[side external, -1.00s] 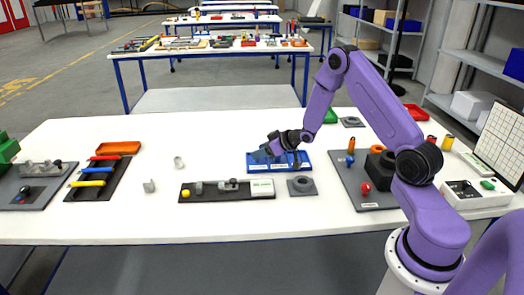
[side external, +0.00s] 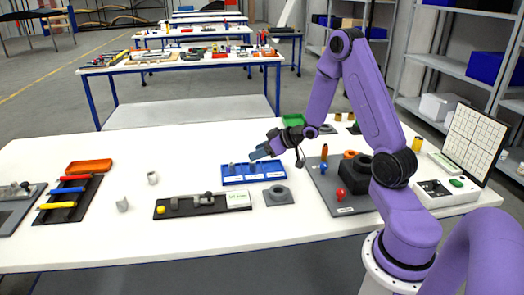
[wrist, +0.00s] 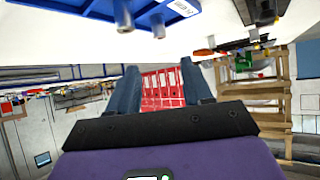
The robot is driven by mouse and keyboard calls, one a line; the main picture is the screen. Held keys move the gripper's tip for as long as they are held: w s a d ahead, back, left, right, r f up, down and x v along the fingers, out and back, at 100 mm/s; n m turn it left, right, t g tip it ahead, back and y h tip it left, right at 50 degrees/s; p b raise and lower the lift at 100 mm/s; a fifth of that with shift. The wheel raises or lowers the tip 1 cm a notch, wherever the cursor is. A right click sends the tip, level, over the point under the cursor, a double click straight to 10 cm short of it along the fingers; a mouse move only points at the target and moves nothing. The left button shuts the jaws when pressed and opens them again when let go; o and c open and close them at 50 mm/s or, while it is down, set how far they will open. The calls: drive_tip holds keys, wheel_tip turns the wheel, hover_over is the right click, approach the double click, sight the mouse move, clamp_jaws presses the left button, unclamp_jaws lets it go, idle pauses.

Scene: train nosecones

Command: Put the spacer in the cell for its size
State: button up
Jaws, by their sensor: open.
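The blue tray (side external: 237,181) with labelled cells lies on the white table, and its corner shows at the top of the wrist view (wrist: 88,8). Two grey cylindrical spacers stand in it: one on the left (side external: 232,168) and one farther right (side external: 253,167). Grey cylinders also stand at the tray in the wrist view (wrist: 122,16) and (wrist: 158,27). The exact cells are hard to tell. My gripper (side external: 258,153) is above the tray's back edge, tilted. In the wrist view its fingers (wrist: 162,88) are spread with nothing between them.
Loose grey pieces (side external: 152,178) and (side external: 121,204) stand left of the tray. A dark fixture (side external: 182,212) with a yellow ball and a grey holed block (side external: 278,196) lie in front. A grey board (side external: 342,200) with knobs is on the right. An orange tray (side external: 89,167) is at left.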

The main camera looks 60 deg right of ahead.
drive_tip(key=s+a+r+n+g, duration=0.25)
drive_tip(key=s+a, duration=0.25)
drive_tip(key=a, duration=0.4)
drive_tip(key=s+a+r+n+g, duration=0.25)
drive_tip(key=s+a, duration=0.25)
drive_tip(key=a, duration=0.5)
drive_tip(key=s+a+r+n+g+h, duration=0.1)
drive_tip(key=s+a+r+n+g, duration=0.1)
drive_tip(key=s, duration=0.9)
drive_tip(key=s+a+r+n+g+h, duration=0.1)
drive_tip(key=s+a+r+n+g, duration=0.1)
drive_tip(key=s, duration=1)
drive_tip(key=shift+n+g, duration=0.6)
drive_tip(key=shift+g, duration=0.3)
